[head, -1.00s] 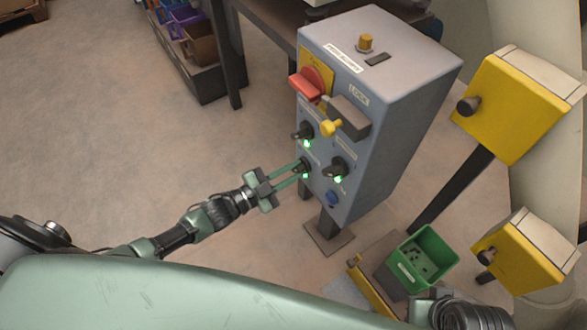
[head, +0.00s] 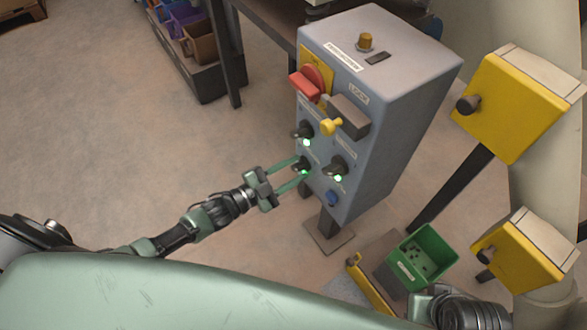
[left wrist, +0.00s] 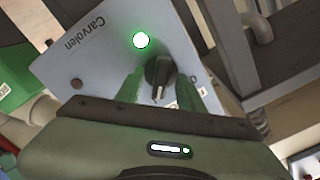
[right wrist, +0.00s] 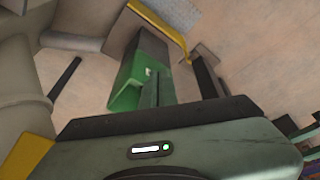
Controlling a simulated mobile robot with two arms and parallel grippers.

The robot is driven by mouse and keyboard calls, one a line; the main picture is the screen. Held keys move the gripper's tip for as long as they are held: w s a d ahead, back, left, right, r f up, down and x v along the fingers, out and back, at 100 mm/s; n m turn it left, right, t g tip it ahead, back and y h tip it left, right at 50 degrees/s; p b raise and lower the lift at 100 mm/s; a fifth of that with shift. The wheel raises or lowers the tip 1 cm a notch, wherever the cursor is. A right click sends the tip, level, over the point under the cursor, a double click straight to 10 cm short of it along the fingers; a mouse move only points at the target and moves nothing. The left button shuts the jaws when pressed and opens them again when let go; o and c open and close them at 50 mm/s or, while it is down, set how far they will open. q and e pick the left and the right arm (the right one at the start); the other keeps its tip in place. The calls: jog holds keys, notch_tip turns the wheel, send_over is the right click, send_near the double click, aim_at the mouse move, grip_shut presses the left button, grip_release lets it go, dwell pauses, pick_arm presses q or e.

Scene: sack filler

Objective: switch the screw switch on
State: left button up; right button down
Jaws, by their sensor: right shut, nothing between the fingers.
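The grey control box (head: 390,85) carries several controls. My left gripper (head: 291,172) is at its lower left black rotary knob (head: 301,164), with a green lamp lit beside it. In the left wrist view the two fingers (left wrist: 175,92) stand apart, one on each side of the black knob (left wrist: 158,72), with a gap showing. The nearby lamp (left wrist: 141,40) glows and a label reads "Carvolen". The head view labels are too small to tell which knob is the screw switch. My right gripper (right wrist: 154,85) is shut and empty in the right wrist view.
Two other black knobs (head: 303,131) (head: 336,168) have lit green lamps. A red handle (head: 308,82), yellow knob (head: 330,127) and blue button (head: 332,198) are close by. Yellow boxes (head: 512,105) and a green bin (head: 422,255) stand right.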

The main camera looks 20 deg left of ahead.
pick_arm(q)
jog(key=shift+a, duration=0.1)
pick_arm(e)
jog(key=shift+s, duration=0.15)
